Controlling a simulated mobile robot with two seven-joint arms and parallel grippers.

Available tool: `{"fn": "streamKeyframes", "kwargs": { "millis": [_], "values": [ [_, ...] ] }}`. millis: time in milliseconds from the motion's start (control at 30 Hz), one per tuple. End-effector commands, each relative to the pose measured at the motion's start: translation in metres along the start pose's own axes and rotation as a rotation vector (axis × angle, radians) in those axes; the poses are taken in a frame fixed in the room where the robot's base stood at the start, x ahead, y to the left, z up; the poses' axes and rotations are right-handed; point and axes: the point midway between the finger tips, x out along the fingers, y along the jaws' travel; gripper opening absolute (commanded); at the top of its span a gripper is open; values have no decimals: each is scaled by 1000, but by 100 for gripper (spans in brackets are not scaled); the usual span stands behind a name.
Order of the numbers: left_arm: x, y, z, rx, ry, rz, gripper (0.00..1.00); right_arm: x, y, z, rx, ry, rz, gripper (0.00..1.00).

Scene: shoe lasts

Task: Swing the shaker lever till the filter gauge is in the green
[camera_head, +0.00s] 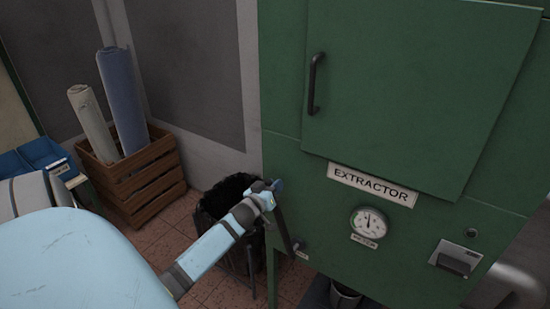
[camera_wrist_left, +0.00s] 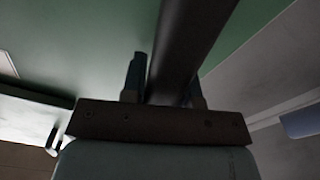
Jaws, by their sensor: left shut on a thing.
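The green extractor cabinet (camera_head: 400,110) fills the right of the head view. Its round filter gauge (camera_head: 369,222) sits below the EXTRACTOR label; the needle points roughly upward, and I cannot make out the coloured zones. The dark shaker lever (camera_head: 287,225) is on the cabinet's lower left side, its lower end at a pivot near the edge. My left gripper (camera_head: 275,187) is shut on the lever's upper end. In the left wrist view the dark lever bar (camera_wrist_left: 188,50) passes between the two fingers (camera_wrist_left: 166,85). My right gripper is in neither view.
A black-lined bin (camera_head: 228,195) stands on the tiled floor behind my left forearm. A wooden crate (camera_head: 140,180) with two rolls is at the left, beside blue bins (camera_head: 35,157). A bucket (camera_head: 344,295) is under the cabinet. The cabinet door (camera_head: 420,80) is shut.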

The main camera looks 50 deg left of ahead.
Motion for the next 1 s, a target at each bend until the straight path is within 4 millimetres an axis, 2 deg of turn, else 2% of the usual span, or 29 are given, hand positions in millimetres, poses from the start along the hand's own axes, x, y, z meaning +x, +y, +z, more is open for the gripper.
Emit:
{"fn": "streamKeyframes", "kwargs": {
  "millis": [100,133,200,233,500,633,767,1000],
  "values": [
    [0,-3,0,-6,-1,-7,0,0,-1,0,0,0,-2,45],
    [0,-3,0,-6,-1,-7,35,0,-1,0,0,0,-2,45],
    [0,-3,0,-5,-1,-7,51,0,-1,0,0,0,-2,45],
    [0,-3,0,-5,-1,-6,53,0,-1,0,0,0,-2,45],
    [-1,-2,0,-2,-1,-4,53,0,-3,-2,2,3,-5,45],
    [-12,-2,2,-3,-3,-5,53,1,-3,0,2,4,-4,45],
    [-36,-3,3,-3,-4,-5,53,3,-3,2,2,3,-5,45],
    [-92,-4,3,-4,-3,-6,53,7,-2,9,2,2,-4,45]
  ]
}}
